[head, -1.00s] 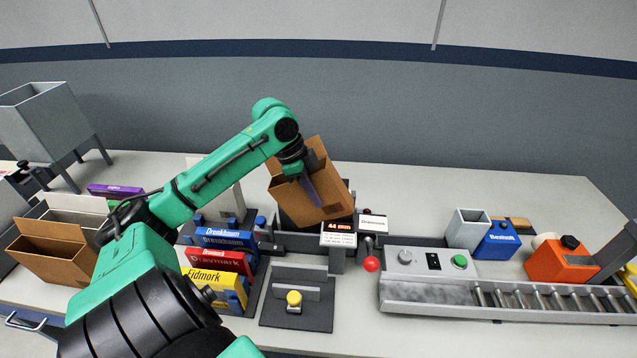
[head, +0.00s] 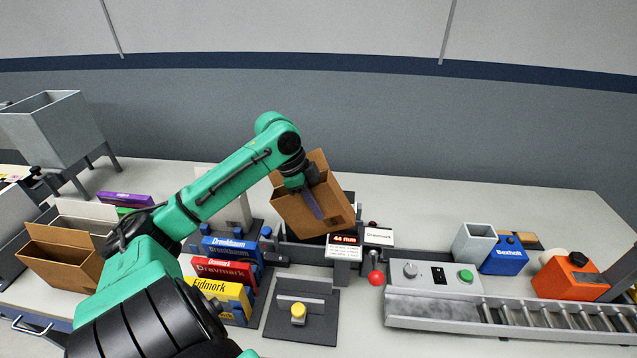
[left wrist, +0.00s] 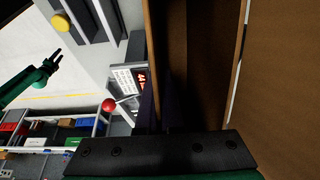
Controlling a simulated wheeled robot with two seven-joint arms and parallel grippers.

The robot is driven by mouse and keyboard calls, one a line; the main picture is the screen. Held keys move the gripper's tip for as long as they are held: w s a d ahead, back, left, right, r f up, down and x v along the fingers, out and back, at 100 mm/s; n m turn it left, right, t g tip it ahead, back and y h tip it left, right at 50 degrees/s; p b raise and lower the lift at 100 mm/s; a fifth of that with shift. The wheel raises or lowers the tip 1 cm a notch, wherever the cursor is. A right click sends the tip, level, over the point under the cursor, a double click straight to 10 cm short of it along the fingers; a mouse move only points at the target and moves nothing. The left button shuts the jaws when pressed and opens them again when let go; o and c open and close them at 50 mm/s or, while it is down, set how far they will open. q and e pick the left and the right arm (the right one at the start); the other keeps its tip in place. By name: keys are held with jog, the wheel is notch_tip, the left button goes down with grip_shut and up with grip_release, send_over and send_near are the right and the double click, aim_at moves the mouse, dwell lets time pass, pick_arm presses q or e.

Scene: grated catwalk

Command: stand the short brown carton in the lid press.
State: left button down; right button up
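The short brown carton (head: 320,214) is tilted, its open top with raised flaps facing me. My left gripper (head: 308,203) is shut on a wall of it; in the left wrist view the brown wall (left wrist: 172,60) runs between the fingers. The carton is over the dark lid press (head: 300,250), behind the display reading 44 mm (head: 344,243). It hides most of the press, and I cannot tell whether its base touches it. My right gripper (left wrist: 54,60) shows only in the left wrist view, small, with its fingers apart and empty.
Another open brown carton (head: 62,265) stands at the left. Blue, red and yellow boxes (head: 222,270) stand in a row left of the press. A red-knobbed lever (head: 376,278) and a roller conveyor (head: 530,318) are at the right.

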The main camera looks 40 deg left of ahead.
aim_at(319, 235)
dwell(0.5)
pick_arm(q)
jog(key=shift+f+b, duration=1.65)
jog(key=shift+f, duration=2.45)
jog(key=c, duration=0.6)
grip_release()
jog(key=shift+r, duration=0.1)
notch_tip(319, 235, up, 8)
jog(key=p, duration=1)
